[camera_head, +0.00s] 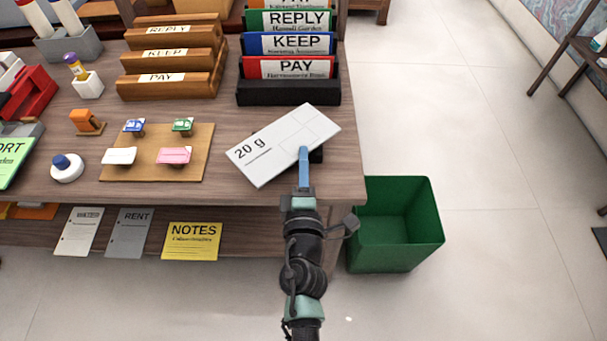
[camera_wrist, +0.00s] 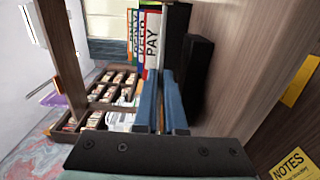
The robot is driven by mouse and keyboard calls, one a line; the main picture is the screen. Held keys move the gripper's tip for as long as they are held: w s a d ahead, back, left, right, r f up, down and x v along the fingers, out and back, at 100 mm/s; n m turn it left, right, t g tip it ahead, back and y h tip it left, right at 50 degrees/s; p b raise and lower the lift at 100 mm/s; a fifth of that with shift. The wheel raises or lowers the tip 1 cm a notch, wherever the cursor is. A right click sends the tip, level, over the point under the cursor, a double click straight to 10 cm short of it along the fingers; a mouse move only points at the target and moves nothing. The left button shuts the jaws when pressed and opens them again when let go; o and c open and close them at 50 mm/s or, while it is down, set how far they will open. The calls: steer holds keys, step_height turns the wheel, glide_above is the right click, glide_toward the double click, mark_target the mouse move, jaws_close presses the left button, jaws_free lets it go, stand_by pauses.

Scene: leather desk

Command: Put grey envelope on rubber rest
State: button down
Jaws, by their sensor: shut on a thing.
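The grey envelope (camera_head: 285,143), pale and marked "20 g", lies tilted across the front right of the desk in the head view. My gripper (camera_head: 304,152) is shut on its front edge. In the wrist view my gripper's blue fingers (camera_wrist: 161,118) are close together, with the envelope edge-on between them. A black block, which looks like the rubber rest (camera_head: 317,156), shows partly under the envelope, just right of the fingers. It also stands beside the fingers in the wrist view (camera_wrist: 198,72). I cannot tell whether the envelope touches it.
A black file rack (camera_head: 289,92) with coloured folders stands behind the envelope. Left are a wooden board (camera_head: 190,137) with stamps and a wooden letter rack (camera_head: 168,88). A green bin (camera_head: 398,225) stands on the floor at right. Tags and a yellow notes sheet (camera_head: 192,241) are below the desk edge.

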steer(key=shift+f+b, duration=1.2)
steer(key=shift+f, duration=0.45)
steer(key=shift+f, duration=0.15)
steer(key=c, duration=1)
jaws_free()
steer(key=shift+r, duration=0.2)
steer(key=s, duration=1.2)
